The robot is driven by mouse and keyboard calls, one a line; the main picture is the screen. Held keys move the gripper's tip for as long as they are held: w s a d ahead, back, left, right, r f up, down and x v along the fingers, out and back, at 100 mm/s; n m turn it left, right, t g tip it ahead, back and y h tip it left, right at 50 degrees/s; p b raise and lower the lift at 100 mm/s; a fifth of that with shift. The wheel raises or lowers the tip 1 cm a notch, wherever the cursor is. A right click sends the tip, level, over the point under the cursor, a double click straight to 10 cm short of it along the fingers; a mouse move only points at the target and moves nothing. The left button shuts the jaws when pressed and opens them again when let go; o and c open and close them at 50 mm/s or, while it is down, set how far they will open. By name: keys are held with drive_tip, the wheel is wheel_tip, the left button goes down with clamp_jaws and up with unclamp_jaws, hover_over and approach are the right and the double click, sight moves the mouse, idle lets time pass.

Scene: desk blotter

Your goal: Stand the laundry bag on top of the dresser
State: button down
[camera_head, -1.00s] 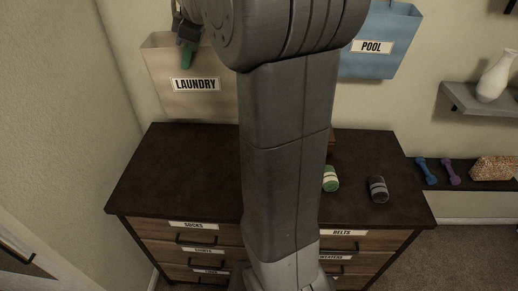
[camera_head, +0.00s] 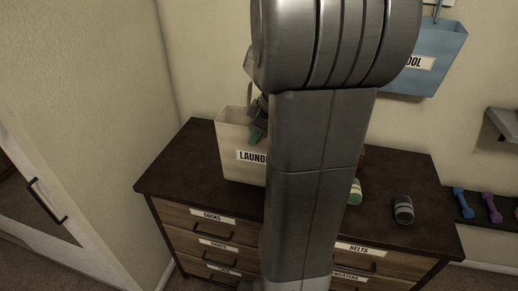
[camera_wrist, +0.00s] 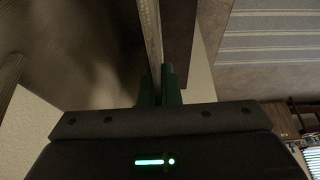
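The beige laundry bag (camera_head: 229,147) is upright at the left part of the dark dresser top (camera_head: 180,166). Its "LAUNDRY" label faces forward, and my arm hides its right side. I cannot tell whether its base touches the top. My gripper (camera_head: 257,136) has green fingertips at the bag's upper edge, partly hidden by my arm. In the wrist view the green fingers (camera_wrist: 159,88) are closed on the bag's thin wall (camera_wrist: 151,42), with the dim inside of the bag to the left.
A blue pool bag (camera_head: 425,62) hangs on the wall at right. Purple and blue dumbbells (camera_head: 491,207) sit on a low shelf. Dresser top left of the bag is clear.

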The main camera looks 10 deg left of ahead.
sight(256, 151)
drive_tip(key=shift+f, duration=1.85)
drive_tip(key=shift+f, duration=0.25)
drive_tip(key=c, duration=1.6)
unclamp_jaws()
drive_tip(key=shift+r, duration=0.1)
drive_tip(key=shift+c, duration=0.2)
drive_tip(key=shift+r, duration=0.25)
drive_tip(key=v, duration=1.1)
drive_tip(key=shift+d+r, duration=0.15)
drive_tip(key=shift+r, duration=0.25)
